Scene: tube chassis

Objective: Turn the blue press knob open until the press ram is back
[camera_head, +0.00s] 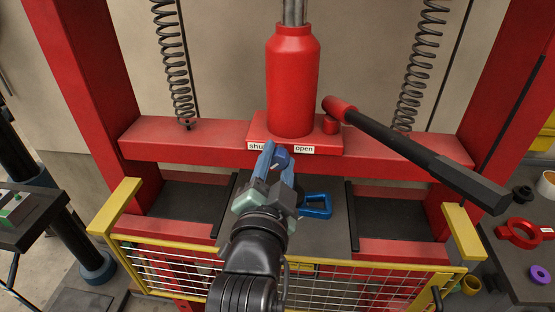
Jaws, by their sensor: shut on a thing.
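The blue press knob (281,151) is at the foot of the red jack, between a "shut" label (256,146) on the left and an "open" label (304,149) on the right. My gripper (277,153) reaches up to it from the front, with its fingers closed around the knob. The fingers hide much of the knob, so its turn angle is hard to tell. The red jack body (292,80) stands upright on the crossbeam. The shiny press ram (294,12) rises from its top and runs out of the picture, so its full travel is not visible.
A black pump lever (415,150) slants down to the right from the jack. A blue loop handle (317,205) lies just right of my wrist. A yellow-framed mesh guard (380,287) crosses the front. Coil springs (175,70) hang on both sides. Side tables flank the press.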

